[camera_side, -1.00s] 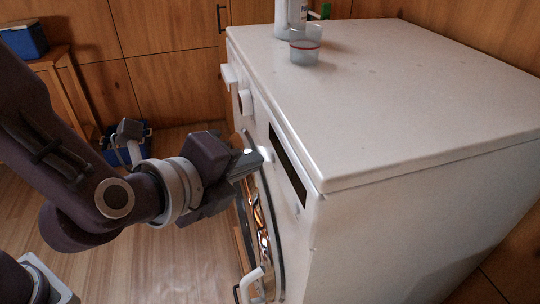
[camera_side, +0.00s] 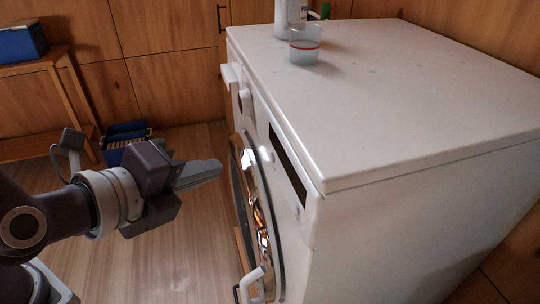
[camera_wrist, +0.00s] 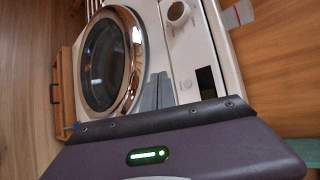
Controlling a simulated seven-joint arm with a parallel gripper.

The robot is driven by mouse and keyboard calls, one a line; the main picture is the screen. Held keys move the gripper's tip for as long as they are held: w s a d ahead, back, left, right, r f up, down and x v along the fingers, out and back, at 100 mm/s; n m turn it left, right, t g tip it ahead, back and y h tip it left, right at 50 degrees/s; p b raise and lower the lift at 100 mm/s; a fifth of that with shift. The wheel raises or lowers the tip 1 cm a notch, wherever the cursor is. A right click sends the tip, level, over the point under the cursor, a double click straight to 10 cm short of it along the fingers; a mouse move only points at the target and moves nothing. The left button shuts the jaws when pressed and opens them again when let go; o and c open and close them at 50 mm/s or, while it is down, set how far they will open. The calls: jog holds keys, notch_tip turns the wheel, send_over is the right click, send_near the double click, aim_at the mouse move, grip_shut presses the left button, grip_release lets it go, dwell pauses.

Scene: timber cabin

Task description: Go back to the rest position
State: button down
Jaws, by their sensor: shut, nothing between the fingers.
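My gripper (camera_side: 217,168) is shut and empty, held in the air left of the washing machine front in the side view. Its fingertips point toward the machine and are apart from it. The white washing machine (camera_side: 420,110) has a round chrome-rimmed door (camera_side: 262,205) that looks closed. In the wrist view the gripper fingers (camera_wrist: 156,88) show in front of the machine, with the door (camera_wrist: 108,60) to their left and the control knob (camera_wrist: 178,13) above.
A clear cup with a red band (camera_side: 304,50) and a white bottle (camera_side: 282,18) stand on the machine top. A blue crate (camera_side: 126,138) sits on the floor behind the arm. A wooden bench (camera_side: 65,85) holds a blue box (camera_side: 22,42). The floor between is clear.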

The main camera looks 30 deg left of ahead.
jog(key=s+a+r+n+g+y, duration=0.1)
jog(key=s+a+n+g+y, duration=0.25)
jog(key=a+n+y, duration=0.9)
jog(key=s+a+f+n+g+h, duration=0.1)
jog(key=s+a+n+g+h, duration=0.4)
jog(key=s+a+h, duration=0.3)
jog(key=s+d+r+n+t+h, duration=0.1)
jog(key=s+d+r+n+h, duration=0.1)
jog(key=d+n, duration=0.3)
jog(key=shift+s+d+r+h, duration=0.2)
jog(key=shift+d+r+h, duration=0.1)
jog(key=shift+r+h, duration=0.35)
